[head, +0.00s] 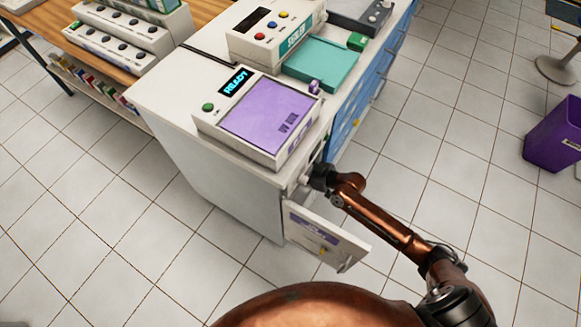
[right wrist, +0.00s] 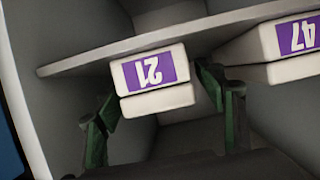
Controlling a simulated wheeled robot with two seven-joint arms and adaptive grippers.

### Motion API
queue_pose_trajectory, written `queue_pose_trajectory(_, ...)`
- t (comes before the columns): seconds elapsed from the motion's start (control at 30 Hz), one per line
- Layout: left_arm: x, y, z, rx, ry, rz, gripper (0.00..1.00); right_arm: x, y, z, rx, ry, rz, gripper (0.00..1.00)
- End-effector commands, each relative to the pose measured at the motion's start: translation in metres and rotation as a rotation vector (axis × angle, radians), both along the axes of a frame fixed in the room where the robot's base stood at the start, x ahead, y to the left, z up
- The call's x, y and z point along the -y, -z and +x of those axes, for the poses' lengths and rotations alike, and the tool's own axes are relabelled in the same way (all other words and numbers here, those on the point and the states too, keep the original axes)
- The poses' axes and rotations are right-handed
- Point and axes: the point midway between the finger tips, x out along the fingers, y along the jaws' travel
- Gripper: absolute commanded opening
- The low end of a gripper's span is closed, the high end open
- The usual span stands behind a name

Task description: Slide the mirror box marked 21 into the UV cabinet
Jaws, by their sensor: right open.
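The mirror box marked 21 (right wrist: 152,82) is white with a purple label, which reads upside down in the right wrist view. It sits inside a pale compartment against a shelf panel (right wrist: 110,60). My right gripper (right wrist: 157,92) is open, with one green finger on each side of the box; I cannot tell whether they touch it. In the head view my right gripper (head: 318,178) is at the opening of the white cabinet (head: 215,170), its fingertips hidden. The cabinet door (head: 322,238) stands open, with a purple label. My left gripper is not in view.
A second white box marked 47 (right wrist: 290,45) is right of box 21. A unit with a purple panel (head: 265,115) and a lit READY display stands on the cabinet top. A teal tray (head: 325,65) lies behind it. A purple bin (head: 555,135) stands right; tiled floor between is clear.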

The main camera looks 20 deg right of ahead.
Motion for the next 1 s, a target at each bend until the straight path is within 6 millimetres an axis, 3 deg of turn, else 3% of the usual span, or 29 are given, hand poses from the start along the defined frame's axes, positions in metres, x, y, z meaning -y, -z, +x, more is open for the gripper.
queue_pose_trajectory(0.37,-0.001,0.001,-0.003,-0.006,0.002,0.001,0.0,0.005,-0.001,-0.006,-0.004,0.0,-0.003,0.65)
queue_pose_trajectory(0.8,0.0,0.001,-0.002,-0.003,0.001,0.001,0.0,0.053,-0.033,-0.068,-0.002,-0.001,-0.005,0.65)
queue_pose_trajectory(1.0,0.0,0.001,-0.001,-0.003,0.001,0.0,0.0,0.066,-0.043,-0.085,-0.001,0.0,-0.002,0.65)
